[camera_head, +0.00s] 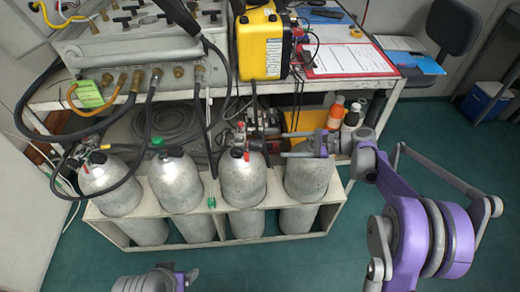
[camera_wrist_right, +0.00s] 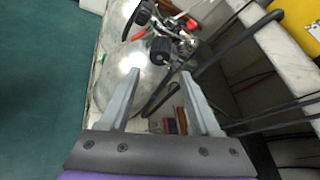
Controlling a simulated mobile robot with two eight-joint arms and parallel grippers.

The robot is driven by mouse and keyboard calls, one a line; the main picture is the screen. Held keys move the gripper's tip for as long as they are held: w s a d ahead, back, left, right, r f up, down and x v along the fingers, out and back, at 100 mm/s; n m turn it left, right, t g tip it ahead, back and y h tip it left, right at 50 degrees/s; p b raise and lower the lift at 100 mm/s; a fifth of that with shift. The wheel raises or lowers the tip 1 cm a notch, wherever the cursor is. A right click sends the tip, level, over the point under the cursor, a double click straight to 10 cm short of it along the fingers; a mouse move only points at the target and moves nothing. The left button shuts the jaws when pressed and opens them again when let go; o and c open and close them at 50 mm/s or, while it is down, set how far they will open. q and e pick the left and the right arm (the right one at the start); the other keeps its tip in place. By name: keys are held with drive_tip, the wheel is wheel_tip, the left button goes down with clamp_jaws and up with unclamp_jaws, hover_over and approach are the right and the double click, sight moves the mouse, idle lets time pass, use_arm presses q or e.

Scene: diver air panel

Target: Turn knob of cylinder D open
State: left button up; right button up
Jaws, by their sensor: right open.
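Four silver cylinders stand in a row in a pale rack; I can read no letters on them. The rightmost cylinder (camera_head: 308,180) has its top partly hidden by my right gripper (camera_head: 287,142). The cylinder to its left (camera_head: 241,183) carries a valve with red parts (camera_head: 239,141). My right gripper is open and empty, its fingers pointing left toward that valve. In the right wrist view, a black knob (camera_wrist_right: 160,49) shows just beyond the gap between the fingertips (camera_wrist_right: 160,76), above a silver cylinder (camera_wrist_right: 116,72). A part of my left arm shows at the bottom edge; its jaws are unclear.
The bench (camera_head: 395,97) overhangs behind the cylinders, with a yellow case (camera_head: 260,42) and clipboard (camera_head: 345,60) on it. Black hoses (camera_head: 150,115) hang at the left. Bottles (camera_head: 350,120) stand behind the rightmost cylinder.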

sight(260, 146)
drive_tip(key=b+x, duration=0.1)
drive_tip(key=x, duration=0.9)
drive_tip(key=shift+w+a+b, duration=0.15)
drive_tip(key=shift+a+b, duration=0.15)
drive_tip(key=shift+b, duration=0.1)
clamp_jaws()
drive_tip(key=shift+n+t+p, duration=0.3)
drive_tip(key=shift+n+t, duration=0.5)
drive_tip(key=shift+n, duration=0.4)
drive_tip(key=shift+n+t, duration=0.7)
drive_tip(key=shift+n, duration=0.6)
